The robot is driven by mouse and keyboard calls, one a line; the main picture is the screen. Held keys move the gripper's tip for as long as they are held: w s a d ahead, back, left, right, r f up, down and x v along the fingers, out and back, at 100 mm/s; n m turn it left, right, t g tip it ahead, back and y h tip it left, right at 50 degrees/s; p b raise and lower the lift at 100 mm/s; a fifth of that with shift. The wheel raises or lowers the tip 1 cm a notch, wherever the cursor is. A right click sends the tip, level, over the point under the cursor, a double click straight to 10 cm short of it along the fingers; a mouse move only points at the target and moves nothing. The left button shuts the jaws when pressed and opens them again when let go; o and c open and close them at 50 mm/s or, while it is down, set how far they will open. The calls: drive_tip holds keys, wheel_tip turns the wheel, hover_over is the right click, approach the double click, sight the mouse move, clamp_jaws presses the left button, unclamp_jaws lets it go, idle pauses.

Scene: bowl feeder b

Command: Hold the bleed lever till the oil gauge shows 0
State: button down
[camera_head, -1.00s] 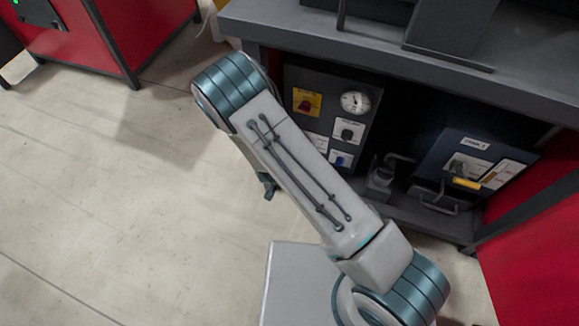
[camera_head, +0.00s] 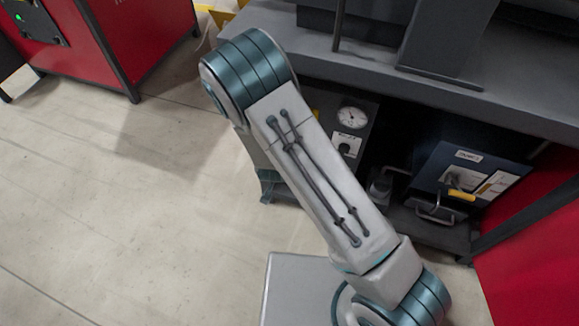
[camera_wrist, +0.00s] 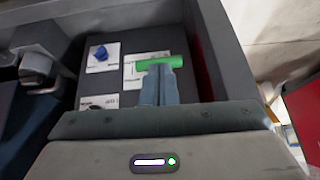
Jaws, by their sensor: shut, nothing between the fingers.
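The round white gauge (camera_head: 352,117) is on the dark panel under the bench in the head view; its needle is too small to read. In the wrist view a green lever handle (camera_wrist: 152,60) lies across the panel. My gripper (camera_wrist: 161,72) is shut and empty, with its fingertips overlapping the handle's lower edge. I cannot tell whether they touch it. In the head view my arm hides my gripper and the green handle.
A blue knob (camera_wrist: 98,52) stands left of the green handle on a white label. A black knob (camera_head: 346,146) is below the gauge. A blue box (camera_head: 470,172) with a yellow handle (camera_head: 461,195) is to the right. The bench top (camera_head: 350,62) overhangs the panel.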

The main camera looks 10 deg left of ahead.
drive_tip(key=s+d+r+n+g+y, duration=0.15)
drive_tip(key=d+r, duration=0.25)
drive_tip(key=r, duration=0.6)
drive_tip(key=s+d+r+g+y, duration=0.2)
drive_tip(key=d+r, duration=0.2)
drive_tip(key=r, duration=0.6)
drive_tip(key=s+d+r+n+g+h, duration=0.1)
drive_tip(key=s+d+r+h, duration=0.1)
drive_tip(key=s+d+r, duration=0.9)
drive_tip(key=shift+s+d+n, duration=0.35)
drive_tip(key=shift+s+d, duration=0.65)
drive_tip(key=shift+d, duration=0.1)
drive_tip(key=shift+r+h, duration=0.1)
drive_tip(key=shift+h, duration=0.15)
